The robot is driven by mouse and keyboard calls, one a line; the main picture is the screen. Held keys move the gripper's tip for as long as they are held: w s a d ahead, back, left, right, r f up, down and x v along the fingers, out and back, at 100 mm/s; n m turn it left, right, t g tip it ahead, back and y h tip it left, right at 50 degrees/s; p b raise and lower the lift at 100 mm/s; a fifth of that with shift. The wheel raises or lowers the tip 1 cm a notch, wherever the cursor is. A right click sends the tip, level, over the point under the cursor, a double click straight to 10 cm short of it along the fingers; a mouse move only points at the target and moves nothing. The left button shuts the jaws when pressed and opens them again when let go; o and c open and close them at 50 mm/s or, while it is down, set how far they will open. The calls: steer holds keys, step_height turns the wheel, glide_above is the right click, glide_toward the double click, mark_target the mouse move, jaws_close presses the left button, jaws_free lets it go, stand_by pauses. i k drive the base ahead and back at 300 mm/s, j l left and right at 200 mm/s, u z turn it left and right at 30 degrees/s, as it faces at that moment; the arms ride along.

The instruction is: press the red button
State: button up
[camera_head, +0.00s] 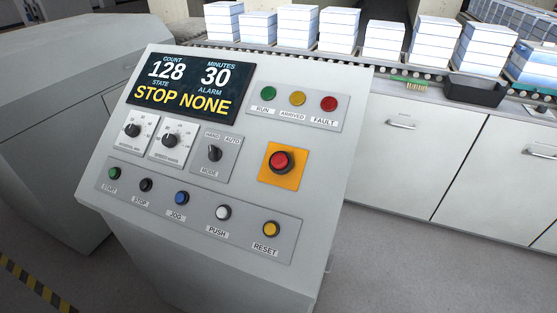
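The red button (281,162) is a round push button on an orange square plate (282,180). It sits at the right side of the sloped control panel (232,178), below the lamp strip. A red round FAULT lamp (329,103) is also on the panel, above and right of the button, beside a yellow lamp (297,97) and a green lamp (267,91). Nothing covers the red button. My gripper is not in view.
The panel also carries a display (190,84) reading "STOP NONE", dials, a mode switch (214,153) and a lower row of small buttons. Behind it, white stacks (384,42) stand on a roller conveyor with a black tray (475,90). Grey floor is free at lower right.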

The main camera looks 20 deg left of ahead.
mark_target(280, 161)
steer(key=i+j, duration=0.1)
steer(key=j, duration=0.4)
steer(key=i+j, duration=0.1)
steer(key=j, duration=0.4)
steer(key=i+j, duration=0.15)
steer(key=j, duration=0.3)
steer(key=i+j, duration=0.1)
steer(key=j, duration=0.4)
